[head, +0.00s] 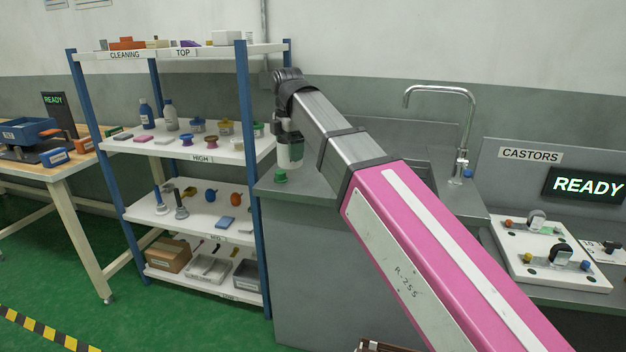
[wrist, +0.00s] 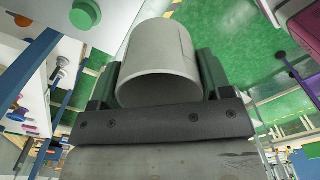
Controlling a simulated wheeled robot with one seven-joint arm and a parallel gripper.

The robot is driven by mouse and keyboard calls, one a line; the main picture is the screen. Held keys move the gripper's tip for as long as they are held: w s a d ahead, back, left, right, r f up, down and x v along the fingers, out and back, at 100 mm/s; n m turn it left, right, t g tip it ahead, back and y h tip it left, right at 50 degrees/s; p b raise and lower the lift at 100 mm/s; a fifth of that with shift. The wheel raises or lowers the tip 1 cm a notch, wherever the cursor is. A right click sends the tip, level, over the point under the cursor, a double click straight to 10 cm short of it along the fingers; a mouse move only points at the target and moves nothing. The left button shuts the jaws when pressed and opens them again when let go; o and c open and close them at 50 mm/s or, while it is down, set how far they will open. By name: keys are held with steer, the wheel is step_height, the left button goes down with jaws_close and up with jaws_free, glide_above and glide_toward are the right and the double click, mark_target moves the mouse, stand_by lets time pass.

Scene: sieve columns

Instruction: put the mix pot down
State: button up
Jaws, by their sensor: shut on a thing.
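The mix pot (wrist: 160,62) is a pale grey cylinder seen from close up in the wrist view. My gripper (wrist: 158,80) is shut on it, with one dark finger on each side. In the head view the mix pot (head: 290,153) hangs below the end of my arm, near the left end of the grey counter (head: 308,188). The pot looks upright there. Part of my gripper is hidden by my arm, and I cannot tell the exact gap between pot and counter. The inside of the pot's far end is not clear.
A small green knob-like thing (head: 281,175) sits on the counter's left end, close to the pot. The shelf rack (head: 246,100) stands just left, its posts near my gripper. A tap (head: 462,130) stands at the back right. A castor board (head: 545,255) lies further right.

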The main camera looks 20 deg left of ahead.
steer(key=w+d+f, duration=0.1)
steer(key=w+f, duration=0.1)
steer(key=w, duration=0.1)
steer(key=w+d+f, duration=0.1)
steer(key=w+f, duration=0.1)
steer(key=w, duration=0.2)
steer(key=w+d+f, duration=0.1)
steer(key=w+f, duration=0.1)
steer(key=w, duration=0.1)
steer(key=shift+w+d+f, duration=0.1)
steer(key=shift+w+f, duration=0.05)
steer(key=shift+f, duration=2.1)
steer(key=o, duration=1.1)
steer(key=shift+f, duration=0.1)
steer(key=shift+o, duration=0.2)
step_height(320, 180, up, 12)
